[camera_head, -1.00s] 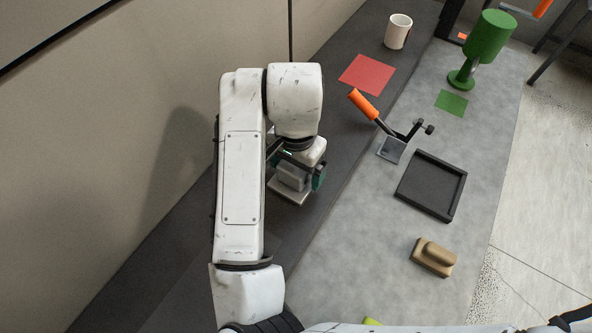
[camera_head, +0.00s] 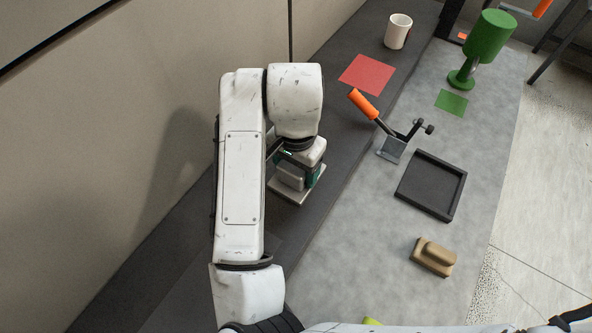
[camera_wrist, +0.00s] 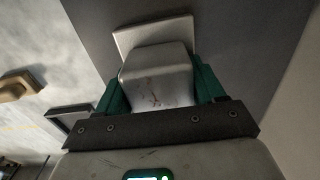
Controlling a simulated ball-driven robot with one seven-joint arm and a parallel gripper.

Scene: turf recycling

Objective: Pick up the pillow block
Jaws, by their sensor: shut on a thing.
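The pillow block (camera_head: 290,190) is a grey metal housing on a flat square base plate, on the dark strip of the bench beside the wall. My gripper (camera_head: 301,177) reaches down over it, partly hiding it. In the wrist view the block's rounded grey body (camera_wrist: 157,78) sits between the green fingers of my gripper (camera_wrist: 160,90), one on each side, shut on it. The base plate juts out beyond the body. I cannot tell whether the plate touches the bench or is slightly raised.
An orange-handled toggle clamp (camera_head: 391,147), a black tray (camera_head: 456,207) and a tan block (camera_head: 433,257) are to the right. A red square (camera_head: 367,74), white mug (camera_head: 398,31) and green lamp-like object (camera_head: 490,37) are farther back. The wall (camera_head: 150,130) is close on the left.

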